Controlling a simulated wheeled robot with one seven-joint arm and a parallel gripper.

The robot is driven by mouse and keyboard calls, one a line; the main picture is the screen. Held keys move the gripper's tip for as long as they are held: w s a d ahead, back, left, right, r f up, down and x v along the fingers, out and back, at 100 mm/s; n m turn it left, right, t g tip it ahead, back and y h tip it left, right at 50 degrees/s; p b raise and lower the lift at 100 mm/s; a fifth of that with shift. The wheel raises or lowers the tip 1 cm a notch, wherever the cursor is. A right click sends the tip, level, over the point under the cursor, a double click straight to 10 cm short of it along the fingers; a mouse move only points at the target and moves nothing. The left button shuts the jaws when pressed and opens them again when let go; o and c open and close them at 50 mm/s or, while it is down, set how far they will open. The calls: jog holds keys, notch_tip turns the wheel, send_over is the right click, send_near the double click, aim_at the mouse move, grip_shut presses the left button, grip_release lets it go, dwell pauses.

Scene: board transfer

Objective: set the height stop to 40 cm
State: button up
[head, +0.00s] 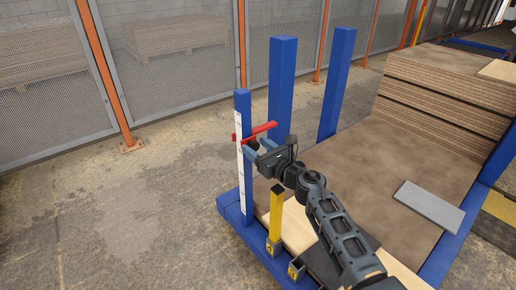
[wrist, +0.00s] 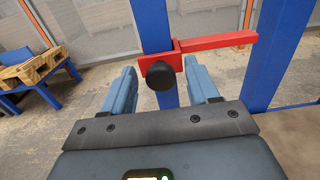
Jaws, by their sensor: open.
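The height stop is a red bracket with a bar (head: 262,129) on a blue post (head: 243,101) that carries a white scale strip (head: 240,180). The scale's marks are too small to read. In the wrist view the red stop (wrist: 222,41) wraps the post, its bar reaching right, with a black round knob (wrist: 160,75) on its near face. My gripper (head: 257,148) is at the post, just below the red bar. In the wrist view my gripper (wrist: 160,70) is open, one blue finger on each side of the knob, with visible gaps.
Two taller blue posts (head: 281,80) stand behind. A yellow post (head: 276,215) stands near my arm. Stacked boards (head: 440,95) and a grey plate (head: 429,206) are at the right. Mesh fencing (head: 185,60) runs behind. The floor at left is clear.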

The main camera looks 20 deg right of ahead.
jog(key=shift+s, duration=0.1)
jog(key=p+v, duration=0.2)
jog(key=v, duration=0.5)
jog(key=shift+s, duration=0.3)
jog(key=shift+d, duration=0.1)
